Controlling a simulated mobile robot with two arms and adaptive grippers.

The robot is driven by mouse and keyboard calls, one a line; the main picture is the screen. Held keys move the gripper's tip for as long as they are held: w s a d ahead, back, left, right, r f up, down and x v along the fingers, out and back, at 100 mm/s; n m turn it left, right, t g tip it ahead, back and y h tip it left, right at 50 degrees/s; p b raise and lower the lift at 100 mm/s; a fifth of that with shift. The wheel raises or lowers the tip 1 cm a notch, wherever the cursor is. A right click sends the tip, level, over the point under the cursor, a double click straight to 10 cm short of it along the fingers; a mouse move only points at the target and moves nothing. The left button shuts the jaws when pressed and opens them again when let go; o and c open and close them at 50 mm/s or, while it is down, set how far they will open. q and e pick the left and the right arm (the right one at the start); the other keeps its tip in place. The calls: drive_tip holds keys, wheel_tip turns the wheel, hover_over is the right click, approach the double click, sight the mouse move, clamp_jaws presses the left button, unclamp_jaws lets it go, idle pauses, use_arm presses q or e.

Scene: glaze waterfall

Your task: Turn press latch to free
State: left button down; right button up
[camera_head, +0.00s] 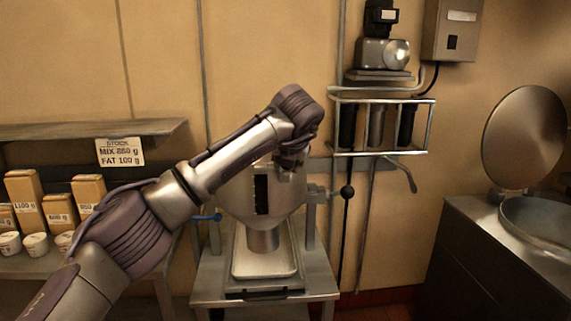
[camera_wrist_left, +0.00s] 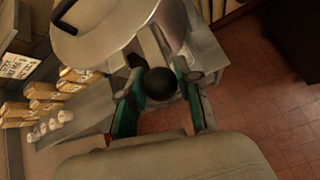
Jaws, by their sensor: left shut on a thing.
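The press is a pale rounded drum (camera_head: 236,193) with a dark upright handle (camera_head: 261,195) on its face. My left arm reaches across to the drum's upper right side. In the head view my left gripper (camera_head: 290,158) points down there, and what it holds is hidden. In the left wrist view its two teal fingers (camera_wrist_left: 162,98) are on either side of a black ball knob (camera_wrist_left: 160,85), shut on it. The knob sits by the edge of the press drum (camera_wrist_left: 100,30); the rest of the latch is mostly hidden. My right gripper is in neither view.
A metal tray (camera_head: 243,270) lies on the stand below. A wall rack (camera_head: 382,152) is at the upper right. Boxes (camera_head: 90,192) line a shelf at the left. A round lid (camera_head: 524,137) stands open at the right.

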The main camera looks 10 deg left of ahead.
use_arm(q)
drive_tip(key=shift+r, duration=0.1)
drive_tip(key=c, duration=0.8)
unclamp_jaws()
drive_tip(key=shift+w+d, duration=0.1)
drive_tip(key=shift+d, duration=0.05)
drive_tip(key=v, duration=1.2)
